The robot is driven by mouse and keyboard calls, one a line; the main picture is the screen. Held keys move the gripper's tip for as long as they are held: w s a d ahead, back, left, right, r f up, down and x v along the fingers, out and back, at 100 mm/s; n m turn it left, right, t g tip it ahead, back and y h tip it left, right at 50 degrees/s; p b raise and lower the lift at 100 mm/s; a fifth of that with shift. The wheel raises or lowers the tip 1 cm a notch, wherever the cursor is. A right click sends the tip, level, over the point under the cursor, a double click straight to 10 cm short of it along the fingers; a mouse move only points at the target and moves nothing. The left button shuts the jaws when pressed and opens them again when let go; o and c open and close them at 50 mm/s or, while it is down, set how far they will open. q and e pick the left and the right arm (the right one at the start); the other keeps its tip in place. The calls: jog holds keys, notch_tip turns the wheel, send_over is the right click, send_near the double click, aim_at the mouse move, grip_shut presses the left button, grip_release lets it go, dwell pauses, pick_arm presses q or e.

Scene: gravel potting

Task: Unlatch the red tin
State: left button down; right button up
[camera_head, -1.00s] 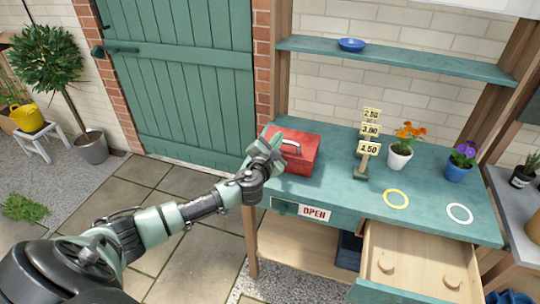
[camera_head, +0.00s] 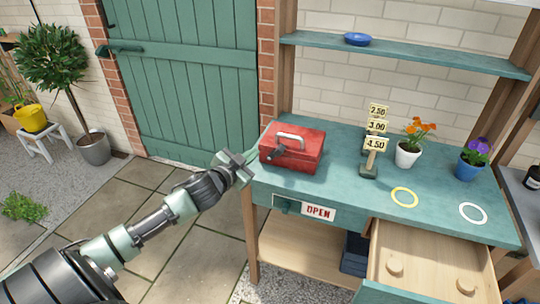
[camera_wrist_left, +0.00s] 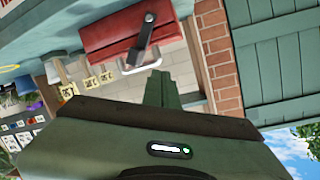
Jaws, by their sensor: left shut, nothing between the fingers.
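The red tin (camera_head: 305,155) stands shut on the left end of the teal bench (camera_head: 330,190), with a pale handle on its lid. A dark latch (camera_head: 277,153) sticks out from its front. In the left wrist view the red tin (camera_wrist_left: 112,32) shows at the top with the dark latch lever (camera_wrist_left: 146,34) standing away from it. My left gripper (camera_head: 236,165) is shut and empty, to the left of the tin and apart from it. Its closed fingers (camera_wrist_left: 160,88) also show in the left wrist view. My right gripper is not in view.
Price signs (camera_head: 376,135), an orange-flowered pot (camera_head: 408,155) and a purple-flowered pot (camera_head: 469,167) stand right of the tin. A yellow ring (camera_head: 404,197) and a white ring (camera_head: 473,213) lie on the bench. An open drawer (camera_head: 430,258) juts out in front.

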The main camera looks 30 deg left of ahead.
pick_arm(q)
jog(key=w+d+f+n+h, duration=0.1)
jog(key=w+n, duration=0.6)
jog(key=n, duration=0.8)
jog(key=shift+w+d+f+n+t, duration=0.2)
jog(key=shift+f+n+t, duration=0.15)
jog(key=shift+f, duration=0.35)
jog(key=shift+d, duration=0.1)
